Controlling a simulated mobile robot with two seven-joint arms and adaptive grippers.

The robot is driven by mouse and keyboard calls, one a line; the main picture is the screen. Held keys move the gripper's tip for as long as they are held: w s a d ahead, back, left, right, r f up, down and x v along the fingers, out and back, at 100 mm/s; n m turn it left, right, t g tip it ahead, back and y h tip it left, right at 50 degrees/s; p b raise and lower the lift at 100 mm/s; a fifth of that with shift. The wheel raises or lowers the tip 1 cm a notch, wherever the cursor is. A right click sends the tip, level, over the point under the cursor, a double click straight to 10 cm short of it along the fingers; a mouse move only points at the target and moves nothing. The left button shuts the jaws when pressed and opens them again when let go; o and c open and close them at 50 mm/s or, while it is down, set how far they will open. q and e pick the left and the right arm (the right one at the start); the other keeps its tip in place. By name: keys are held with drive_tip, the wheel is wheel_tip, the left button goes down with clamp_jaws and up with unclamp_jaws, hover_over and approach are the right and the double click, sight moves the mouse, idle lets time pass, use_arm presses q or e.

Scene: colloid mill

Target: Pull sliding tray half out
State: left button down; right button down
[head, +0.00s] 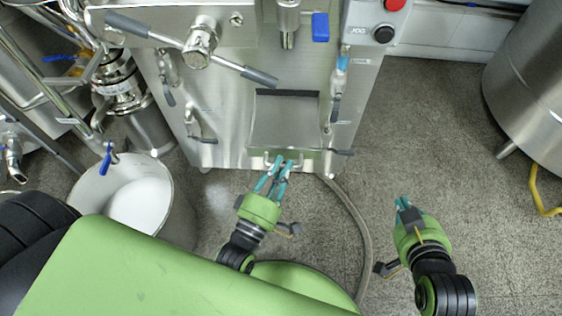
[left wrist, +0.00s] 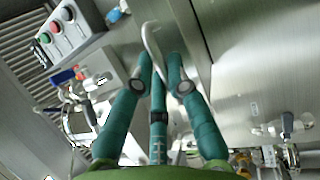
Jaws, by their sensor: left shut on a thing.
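The sliding tray (head: 286,122) is a flat metal panel at the lower front of the steel machine, below a dark slot, with a pale bar handle at its front edge. My left gripper (head: 280,165) is at that front edge, its teal fingers shut on the handle. In the left wrist view the handle (left wrist: 152,40) passes between the fingers of my left gripper (left wrist: 160,75), which partly hide it. My right gripper (head: 403,203) hangs empty over the floor to the right, apart from the machine; its finger gap is too small to judge.
A white-filled bucket (head: 140,205) stands left of my left gripper. A hose (head: 350,215) curves over the floor between my grippers. A large steel vessel (head: 530,95) stands at the right. Valve levers flank the tray. The floor at centre right is clear.

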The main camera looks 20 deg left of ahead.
use_arm(q)
drive_tip(key=c, duration=1.2)
unclamp_jaws()
drive_tip(key=shift+s, duration=0.1)
drive_tip(key=s+a+f, duration=0.1)
drive_tip(key=s+f, duration=0.1)
drive_tip(key=s, duration=0.9)
drive_tip(key=shift+s+a, duration=0.25)
drive_tip(key=shift+s, duration=0.05)
drive_tip(key=shift+s, duration=0.1)
